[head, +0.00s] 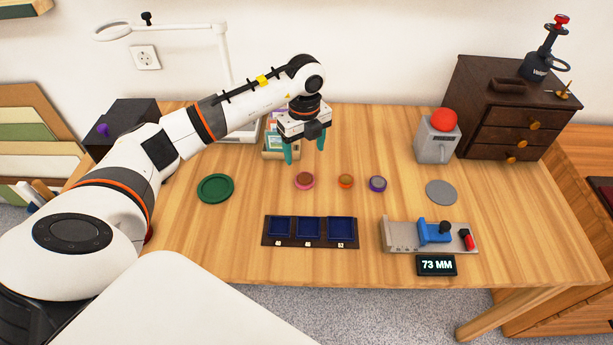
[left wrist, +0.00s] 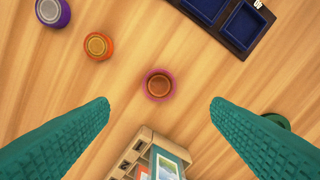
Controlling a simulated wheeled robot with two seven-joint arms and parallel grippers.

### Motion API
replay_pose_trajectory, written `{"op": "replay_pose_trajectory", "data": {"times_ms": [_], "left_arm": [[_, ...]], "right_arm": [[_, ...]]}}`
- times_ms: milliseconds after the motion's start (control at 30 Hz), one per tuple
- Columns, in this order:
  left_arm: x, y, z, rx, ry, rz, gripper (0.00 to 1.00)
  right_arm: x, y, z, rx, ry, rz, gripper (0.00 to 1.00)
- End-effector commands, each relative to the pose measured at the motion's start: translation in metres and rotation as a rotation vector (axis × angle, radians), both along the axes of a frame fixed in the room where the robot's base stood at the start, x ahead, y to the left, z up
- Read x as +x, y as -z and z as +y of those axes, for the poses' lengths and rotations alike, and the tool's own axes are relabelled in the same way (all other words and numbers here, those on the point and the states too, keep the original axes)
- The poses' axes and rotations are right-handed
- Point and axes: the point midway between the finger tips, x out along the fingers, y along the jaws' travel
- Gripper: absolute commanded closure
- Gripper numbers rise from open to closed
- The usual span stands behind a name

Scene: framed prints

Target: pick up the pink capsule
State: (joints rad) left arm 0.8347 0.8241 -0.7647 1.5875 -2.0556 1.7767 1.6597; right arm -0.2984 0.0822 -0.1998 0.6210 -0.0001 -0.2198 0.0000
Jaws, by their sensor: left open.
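The pink capsule (head: 304,180) is a small round piece with a brown top, lying on the wooden table. It also shows in the left wrist view (left wrist: 158,85), ahead of and between the two fingers. My left gripper (head: 305,157) has teal fingers; it is open and empty, held above the table behind the capsule. In the left wrist view the fingers (left wrist: 165,125) are spread wide, with nothing between their tips. My right gripper is not in view.
An orange capsule (head: 346,181) and a purple one (head: 378,184) lie to the right. A dark tray (head: 265,243) with blue compartments is in front. A green disc (head: 215,188) is left. A blue-jawed gauge (head: 403,235), display (head: 436,265) and grey box (head: 436,142) stand right.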

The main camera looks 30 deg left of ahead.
Motion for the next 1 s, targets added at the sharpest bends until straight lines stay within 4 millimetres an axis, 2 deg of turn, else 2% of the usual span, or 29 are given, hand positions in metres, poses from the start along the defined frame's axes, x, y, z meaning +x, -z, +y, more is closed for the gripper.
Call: {"op": "replay_pose_trajectory", "data": {"times_ms": [100,200,433,700,1000], "left_arm": [[-0.001,0.023,-0.001,-0.002,0.001,0.005,0.27],[0.0,0.036,-0.001,-0.003,0.002,0.003,0.27],[0.0,0.054,-0.001,-0.005,0.002,0.002,0.27],[0.001,0.092,0.0,-0.005,0.003,0.0,0.27],[0.001,0.097,0.0,-0.005,0.004,-0.001,0.27]], "right_arm": [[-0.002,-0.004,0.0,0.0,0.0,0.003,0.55],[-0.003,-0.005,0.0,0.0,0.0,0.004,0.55],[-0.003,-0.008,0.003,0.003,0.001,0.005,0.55],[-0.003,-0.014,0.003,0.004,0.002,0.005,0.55],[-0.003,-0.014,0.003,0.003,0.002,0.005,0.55]]}}
